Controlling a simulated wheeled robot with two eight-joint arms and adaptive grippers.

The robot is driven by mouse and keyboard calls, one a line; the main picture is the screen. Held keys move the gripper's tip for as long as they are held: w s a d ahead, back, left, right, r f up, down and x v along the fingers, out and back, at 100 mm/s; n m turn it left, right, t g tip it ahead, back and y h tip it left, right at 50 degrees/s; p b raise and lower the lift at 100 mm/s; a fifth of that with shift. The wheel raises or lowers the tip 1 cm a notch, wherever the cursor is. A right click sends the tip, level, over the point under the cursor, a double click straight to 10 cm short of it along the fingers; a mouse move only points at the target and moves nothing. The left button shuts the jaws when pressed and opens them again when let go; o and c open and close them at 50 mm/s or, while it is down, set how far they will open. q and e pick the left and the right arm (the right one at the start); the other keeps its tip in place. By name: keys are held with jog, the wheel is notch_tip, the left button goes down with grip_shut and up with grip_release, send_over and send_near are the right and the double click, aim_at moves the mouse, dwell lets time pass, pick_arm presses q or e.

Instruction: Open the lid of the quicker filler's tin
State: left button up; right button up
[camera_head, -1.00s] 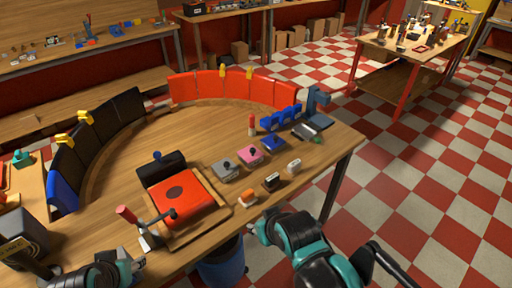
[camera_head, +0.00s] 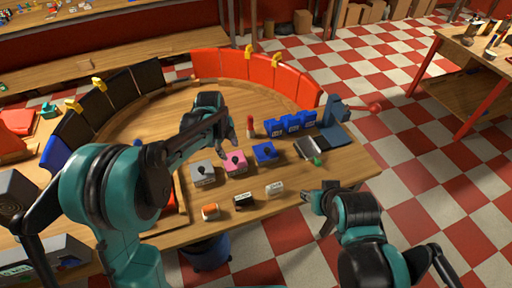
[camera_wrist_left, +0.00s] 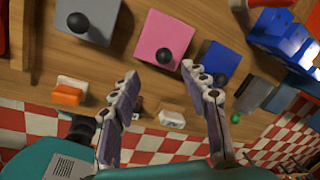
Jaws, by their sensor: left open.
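Three square tins with round black knobs on their lids stand in a row on the bench: grey (camera_head: 201,175), pink (camera_head: 235,164) and blue (camera_head: 265,153). All three lids look shut. I cannot tell which is the quicker filler's. My left gripper (camera_head: 229,137) is over the bench just behind the pink tin, empty. In the left wrist view its open fingers (camera_wrist_left: 160,74) reach toward the pink tin (camera_wrist_left: 165,38), with the grey tin (camera_wrist_left: 88,18) left and the blue tin (camera_wrist_left: 218,62) right. My right gripper (camera_head: 312,201) is near the front edge; its finger gap is unclear.
Orange (camera_head: 210,211), black (camera_head: 243,201) and white (camera_head: 275,189) small blocks lie in front of the tins. A red-and-white cylinder (camera_head: 250,127), blue blocks (camera_head: 290,123) and a dark blue stand (camera_head: 333,115) are behind. My left arm hides most of the red plate.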

aim_at(234, 158)
pick_arm(q)
jog(key=shift+m, duration=0.3)
jog(key=f, duration=0.2)
jog(key=w+d+f+b, duration=0.1)
jog(key=f, duration=0.4)
jog(key=shift+w+d+f+b, duration=0.25)
jog(key=shift+w+d+b, duration=0.05)
jog(key=shift+b, duration=0.1)
jog(key=shift+f, duration=0.3)
grip_shut()
